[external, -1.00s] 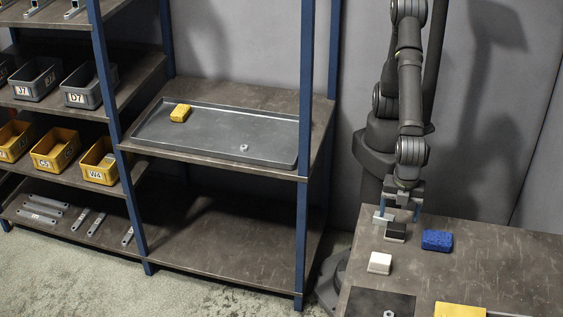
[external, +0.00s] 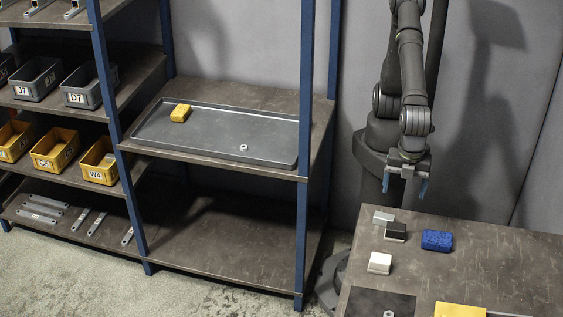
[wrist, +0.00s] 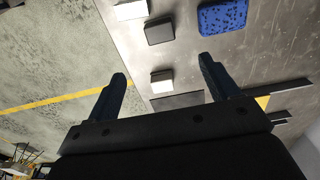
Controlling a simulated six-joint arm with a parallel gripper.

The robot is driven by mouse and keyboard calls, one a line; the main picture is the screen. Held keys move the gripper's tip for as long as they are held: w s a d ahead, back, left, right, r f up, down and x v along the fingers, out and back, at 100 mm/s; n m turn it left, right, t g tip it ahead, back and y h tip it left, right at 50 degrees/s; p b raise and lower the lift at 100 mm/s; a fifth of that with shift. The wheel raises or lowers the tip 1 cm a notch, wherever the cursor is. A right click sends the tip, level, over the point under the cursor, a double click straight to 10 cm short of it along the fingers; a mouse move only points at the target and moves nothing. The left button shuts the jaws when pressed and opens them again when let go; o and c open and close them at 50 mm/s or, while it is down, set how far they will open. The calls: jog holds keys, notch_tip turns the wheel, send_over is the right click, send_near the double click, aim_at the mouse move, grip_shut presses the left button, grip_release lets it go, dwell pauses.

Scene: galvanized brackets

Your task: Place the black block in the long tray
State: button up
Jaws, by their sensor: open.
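The black block (external: 396,231) rests on the brown table, between a light grey block (external: 383,217) and a blue block (external: 437,240). It also shows in the wrist view (wrist: 159,31), beyond the fingers. The long tray (external: 270,155) is a shallow grey tray on the middle shelf of the rack, left of my arm. It holds a yellow block (external: 181,113) at its left end and a small metal nut (external: 243,147). My gripper (external: 405,187) is open and empty, above the table's back edge and apart from the black block. Its two blue fingers show in the wrist view (wrist: 163,68).
A white block (external: 380,262) lies in front of the black block. A dark plate with a nut (external: 389,314) and a yellow plate (external: 459,311) are at the table's front. Blue rack posts (external: 305,100) flank the tray. The table's right side is clear.

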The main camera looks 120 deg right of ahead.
aim_at(397, 226)
notch_tip(397, 226, down, 16)
jog(key=shift+r, duration=0.2)
jog(key=c, duration=1.2)
jog(key=shift+o, duration=0.2)
jog(key=shift+r, duration=0.1)
notch_tip(397, 226, up, 18)
